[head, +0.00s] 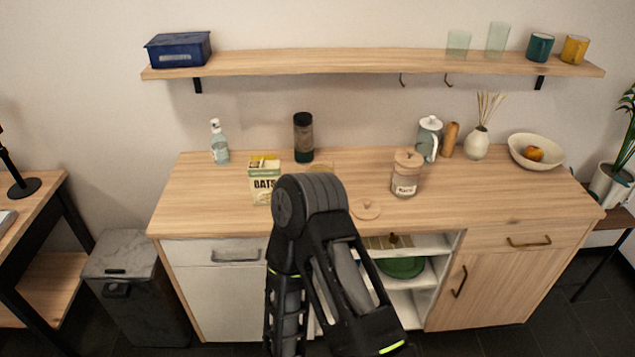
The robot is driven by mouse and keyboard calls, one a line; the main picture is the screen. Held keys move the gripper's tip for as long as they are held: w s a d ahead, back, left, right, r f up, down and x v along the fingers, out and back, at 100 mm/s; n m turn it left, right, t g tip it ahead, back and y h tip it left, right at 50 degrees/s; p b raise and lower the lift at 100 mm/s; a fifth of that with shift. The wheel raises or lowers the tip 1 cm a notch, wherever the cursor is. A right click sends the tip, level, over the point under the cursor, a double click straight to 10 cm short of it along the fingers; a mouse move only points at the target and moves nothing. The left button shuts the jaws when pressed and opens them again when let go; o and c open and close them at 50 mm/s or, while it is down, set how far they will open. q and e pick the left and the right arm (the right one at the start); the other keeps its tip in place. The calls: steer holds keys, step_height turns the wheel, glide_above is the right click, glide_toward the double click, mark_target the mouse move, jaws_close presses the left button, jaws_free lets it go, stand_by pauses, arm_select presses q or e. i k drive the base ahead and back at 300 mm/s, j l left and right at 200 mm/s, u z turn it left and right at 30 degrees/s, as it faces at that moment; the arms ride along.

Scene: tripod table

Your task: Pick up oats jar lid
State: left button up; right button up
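A green and cream box marked OATS (262,184) stands left of my arm. I see no gripper fingers in the head view.
The counter (480,195) is clear at the front right. A bottle (219,145), dark grinder (303,140), kettle-like pot (429,138), reed vase (477,143) and fruit bowl (522,155) line the back. A wall shelf (350,62) hangs above. A bin (125,270) stands lower left.

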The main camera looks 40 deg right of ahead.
mark_target(364, 209)
steer(key=i, duration=0.5)
steer(key=z, duration=1.6)
